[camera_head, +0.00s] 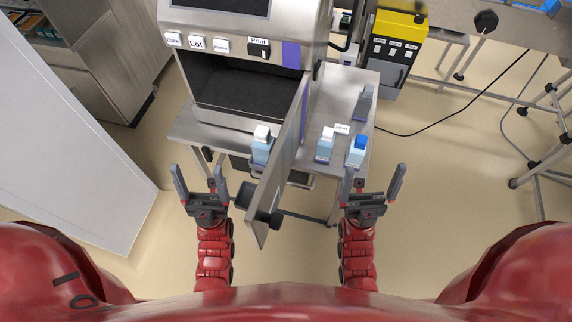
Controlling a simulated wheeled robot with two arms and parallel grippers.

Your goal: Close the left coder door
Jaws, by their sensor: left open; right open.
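The coder (240,55) is a metal machine with an open dark compartment in its front, below labels such as "Lot" and "Print". Its door (280,165) stands wide open, swung out toward me from the right side of the compartment. A dark knob (270,219) is near the door's free end. My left gripper (198,183) is open and empty, left of the door and apart from it. My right gripper (373,180) is open and empty, right of the door and in front of the cartridges. Neither gripper touches the door.
A white-capped cartridge (262,146) stands left of the door, close to it. Another white-capped one (325,146) and a blue-capped one (357,152) stand on the metal table (385,88) to the right. A pale panel (70,140) fills the left. A yellow-topped box (398,28) stands behind right.

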